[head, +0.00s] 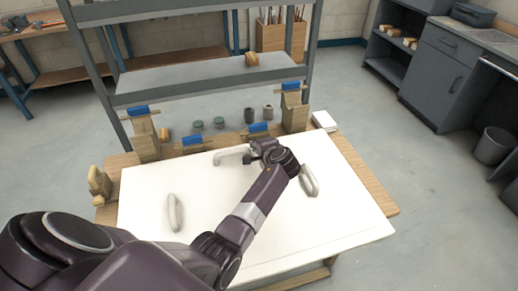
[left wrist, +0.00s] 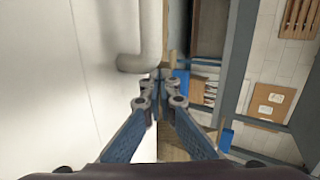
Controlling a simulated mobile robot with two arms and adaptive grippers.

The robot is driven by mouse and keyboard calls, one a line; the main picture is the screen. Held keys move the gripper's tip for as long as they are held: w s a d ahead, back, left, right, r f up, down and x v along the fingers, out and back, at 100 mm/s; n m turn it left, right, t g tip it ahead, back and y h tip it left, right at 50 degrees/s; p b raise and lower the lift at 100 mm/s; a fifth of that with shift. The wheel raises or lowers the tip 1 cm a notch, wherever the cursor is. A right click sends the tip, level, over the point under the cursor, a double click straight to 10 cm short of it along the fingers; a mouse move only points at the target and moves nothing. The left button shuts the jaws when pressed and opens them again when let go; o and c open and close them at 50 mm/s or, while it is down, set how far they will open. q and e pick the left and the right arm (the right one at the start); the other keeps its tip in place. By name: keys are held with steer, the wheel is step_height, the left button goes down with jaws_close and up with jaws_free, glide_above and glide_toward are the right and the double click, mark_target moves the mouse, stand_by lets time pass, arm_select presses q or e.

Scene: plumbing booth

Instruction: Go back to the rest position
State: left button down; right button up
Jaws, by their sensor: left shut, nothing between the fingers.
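My left gripper (head: 256,152) is over the back part of the white board (head: 225,235). In the left wrist view its fingers (left wrist: 157,90) are together with nothing between them. A white bent pipe (head: 232,155) lies at the board's back edge, right by the fingertips; it also shows in the left wrist view (left wrist: 152,35), just beyond them. I cannot tell whether they touch. Two more pale curved pipes lie on the board, one at the left (head: 173,213) and one at the right (head: 310,182), beside my left wrist. My right gripper is not in view.
The board lies on a wooden table (head: 370,185). Wooden stands with blue clamps (head: 193,141) and several small fittings (head: 219,123) are at the back, before a grey metal shelf (head: 190,82). A white box (head: 324,121) is at the back right. The board's front right is clear.

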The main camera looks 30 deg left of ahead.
arm_select(q)
steer(key=v, duration=0.5)
steer(key=shift+s+d+r, duration=0.25)
steer(key=shift+s, duration=0.1)
steer(key=shift+s+d+r, duration=0.1)
arm_select(e)
steer(key=shift+d+f, duration=0.1)
steer(key=shift+d, duration=0.05)
arm_select(q)
steer(key=shift+r, duration=0.1)
